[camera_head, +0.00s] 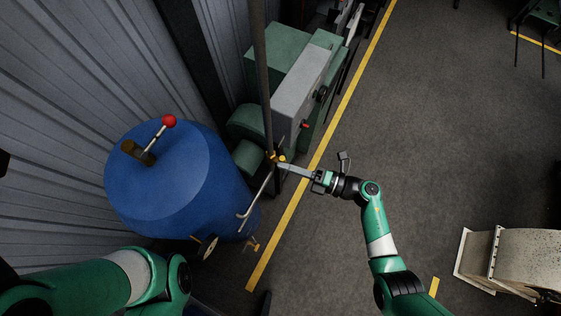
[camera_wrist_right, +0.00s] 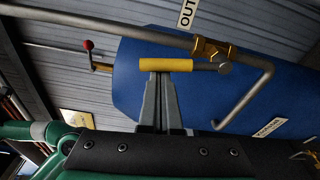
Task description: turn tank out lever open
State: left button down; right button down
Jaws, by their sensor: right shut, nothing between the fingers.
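The tank out lever has a yellow handle (camera_wrist_right: 166,65) on a grey rod. It runs to a brass valve (camera_wrist_right: 208,48) on a grey pipe, near a sign (camera_wrist_right: 187,12) reading "OUT". In the head view, the small yellow part of the lever (camera_head: 279,157) shows beside the upright pipe. My right gripper (camera_wrist_right: 160,76) is shut and empty, its fingertips right at the yellow handle. I cannot tell whether they touch it. The right gripper also shows in the head view (camera_head: 282,166). My left arm enters at the lower left; its gripper is out of view.
The blue tank (camera_head: 165,190) stands left of the lever, with a red-knobbed lever (camera_head: 168,121) on top. A green and grey machine (camera_head: 295,80) stands behind. Open floor (camera_head: 440,130) lies right of the yellow line. A beige machine (camera_head: 520,260) stands at lower right.

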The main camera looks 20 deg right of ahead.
jog(key=shift+w+d+r, duration=0.15)
jog(key=shift+w+d, duration=0.25)
dwell(0.5)
pick_arm(q)
jog(key=shift+s+a, duration=0.25)
jog(key=shift+a, duration=0.2)
pick_arm(e)
jog(key=s+d, duration=0.4)
jog(key=s, duration=0.4)
jog(key=shift+d, duration=0.35)
jog(key=shift+s, duration=0.1)
